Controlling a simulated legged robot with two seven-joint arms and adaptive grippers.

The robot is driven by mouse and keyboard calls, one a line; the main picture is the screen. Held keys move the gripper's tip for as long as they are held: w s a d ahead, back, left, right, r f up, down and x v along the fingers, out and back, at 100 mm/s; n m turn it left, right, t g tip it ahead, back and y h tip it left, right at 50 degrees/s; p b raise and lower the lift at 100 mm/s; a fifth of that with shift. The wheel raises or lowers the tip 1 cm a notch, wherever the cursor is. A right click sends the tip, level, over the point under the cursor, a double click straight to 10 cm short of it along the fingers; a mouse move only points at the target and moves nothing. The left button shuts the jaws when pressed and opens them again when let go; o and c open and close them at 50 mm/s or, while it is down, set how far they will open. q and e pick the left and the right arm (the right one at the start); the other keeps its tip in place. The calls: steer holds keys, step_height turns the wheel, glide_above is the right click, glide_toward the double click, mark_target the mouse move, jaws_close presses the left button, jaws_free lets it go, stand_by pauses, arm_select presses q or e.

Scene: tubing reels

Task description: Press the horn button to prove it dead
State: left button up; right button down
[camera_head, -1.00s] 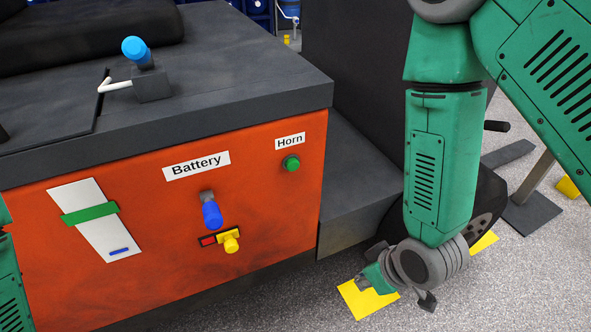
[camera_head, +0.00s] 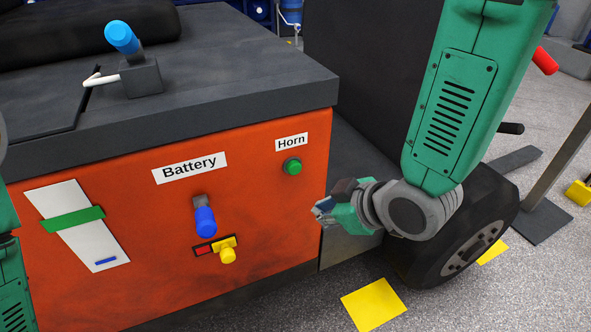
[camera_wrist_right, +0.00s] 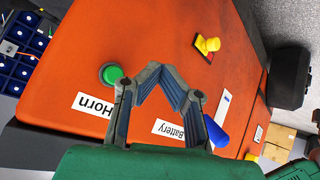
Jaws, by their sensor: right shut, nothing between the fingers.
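The horn button (camera_head: 292,166) is a round green button on the orange panel (camera_head: 120,270), just below the white Horn label (camera_head: 291,142).
The Battery label (camera_head: 189,168), a blue-handled switch (camera_head: 206,221) and a yellow knob (camera_head: 227,255) are left of the horn button. A blue-topped lever (camera_head: 122,37) stands on the dark top. A wheel (camera_head: 470,245) is at the lower right.

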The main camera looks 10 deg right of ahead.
mark_target(294, 168)
steer(key=w+a, duration=0.1)
steer(key=w, duration=0.7)
steer(key=shift+w+a+p, duration=0.25)
steer(key=shift+p, duration=0.05)
stand_by(1.2)
steer(key=shift+w+r+p, duration=0.1)
steer(key=shift+w+p, duration=0.2)
steer(key=shift+w, duration=0.05)
